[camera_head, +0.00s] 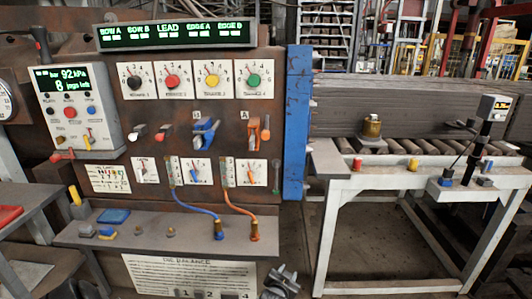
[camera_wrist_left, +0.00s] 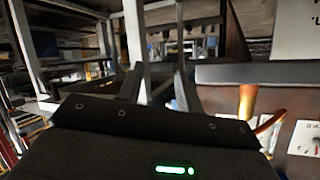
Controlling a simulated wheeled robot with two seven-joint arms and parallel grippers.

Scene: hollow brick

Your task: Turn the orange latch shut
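The orange latch (camera_head: 254,135) is on the rusty upright panel, under a small plate marked A, right of the blue latch (camera_head: 207,135) marked B. Its handle stands roughly upright, beside an orange-tipped peg. My left gripper (camera_head: 281,279) is at the bottom of the head view, well below the latch and touching nothing that I can see. In the left wrist view its two fingers (camera_wrist_left: 157,86) stand apart with nothing between them. An orange, pale-topped piece (camera_wrist_left: 247,102) shows at right there; I cannot tell whether it is the latch. My right gripper is not in view.
A shelf (camera_head: 150,236) juts out below the panel, with blue and orange cables plugged in near its right end. A blue post (camera_head: 297,122) edges the panel on the right. A white-framed roller table (camera_head: 400,178) stands further right. The gap between is open.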

